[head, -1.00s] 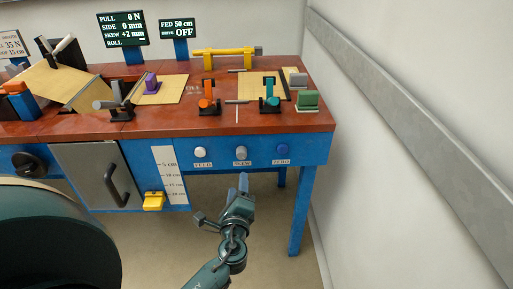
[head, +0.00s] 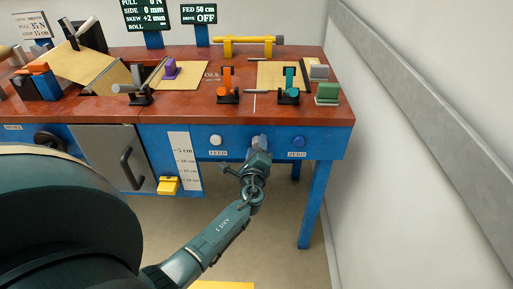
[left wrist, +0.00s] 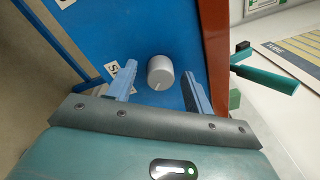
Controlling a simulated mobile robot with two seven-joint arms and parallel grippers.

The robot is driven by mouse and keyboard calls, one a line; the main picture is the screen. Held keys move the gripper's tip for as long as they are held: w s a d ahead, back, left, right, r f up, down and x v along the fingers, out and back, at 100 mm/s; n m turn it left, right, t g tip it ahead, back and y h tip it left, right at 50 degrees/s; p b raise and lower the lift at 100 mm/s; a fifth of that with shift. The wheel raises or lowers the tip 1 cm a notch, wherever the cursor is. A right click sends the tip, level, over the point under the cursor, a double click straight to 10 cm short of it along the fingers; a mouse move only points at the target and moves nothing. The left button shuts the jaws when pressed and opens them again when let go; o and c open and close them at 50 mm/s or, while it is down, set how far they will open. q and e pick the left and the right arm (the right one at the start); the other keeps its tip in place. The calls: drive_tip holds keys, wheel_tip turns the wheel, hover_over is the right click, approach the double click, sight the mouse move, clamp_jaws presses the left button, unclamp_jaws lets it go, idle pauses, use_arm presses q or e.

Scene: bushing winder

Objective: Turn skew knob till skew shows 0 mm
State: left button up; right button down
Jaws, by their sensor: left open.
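The skew knob (left wrist: 160,72) is a light grey cylinder with a pointer line on the blue front panel. In the left wrist view it lies between the two blue fingers of my open left gripper (left wrist: 160,92), apart from both. Part of a label beside it shows behind one finger. In the head view my left gripper (head: 258,146) is in front of the knob and mostly hides it. The dark display (head: 146,15) reads "SKEW +2 mm" and "SIDE 0 mm". My right gripper is not in view.
A white feed knob (head: 215,141) is left of the gripper, and a blue zero knob (head: 298,141) is right of it. The red-brown tabletop (head: 200,115) holds winder parts above the panel. A yellow pedal-like block (head: 168,185) sits lower left. A wall stands at right.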

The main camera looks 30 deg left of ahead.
use_arm(q)
drive_tip(key=shift+w+a, duration=0.1)
drive_tip(key=shift+w, duration=0.05)
drive_tip(key=c, duration=1)
drive_tip(key=n+b, duration=0.6)
drive_tip(key=b, duration=0.1)
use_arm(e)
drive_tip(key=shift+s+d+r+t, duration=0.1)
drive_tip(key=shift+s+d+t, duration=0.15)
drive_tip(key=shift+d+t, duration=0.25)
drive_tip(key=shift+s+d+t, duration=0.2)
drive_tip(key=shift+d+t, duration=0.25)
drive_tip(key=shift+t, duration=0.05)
use_arm(q)
drive_tip(key=o, duration=1)
